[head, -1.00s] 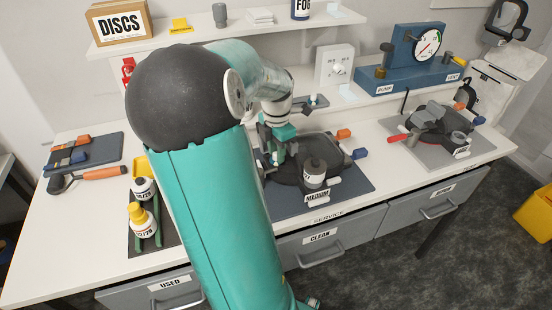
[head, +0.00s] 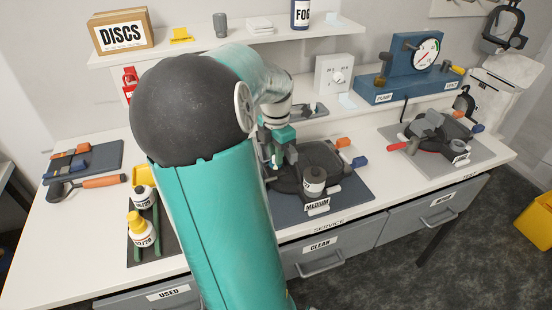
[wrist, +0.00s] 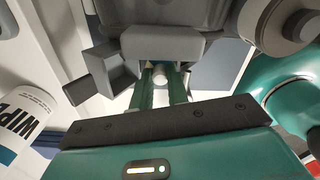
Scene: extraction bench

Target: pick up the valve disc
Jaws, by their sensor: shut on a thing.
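My gripper (head: 278,158) is low at the left side of a dark mask (head: 322,156), which lies on the mat labelled MEDIUM (head: 353,193). In the wrist view my gripper (wrist: 161,78) has its two green fingers closed on a small pale round piece (wrist: 160,72), which looks like the valve disc. Grey mask parts (wrist: 162,46) lie right at the fingertips. I cannot tell whether the piece is clear of the mask. In the head view the piece is hidden behind my arm and fingers.
A WIPES tub (wrist: 25,118) stands at left in the wrist view. A second mask (head: 440,132) lies on a grey mat at right. A gauge stand (head: 405,70) stands at the back.

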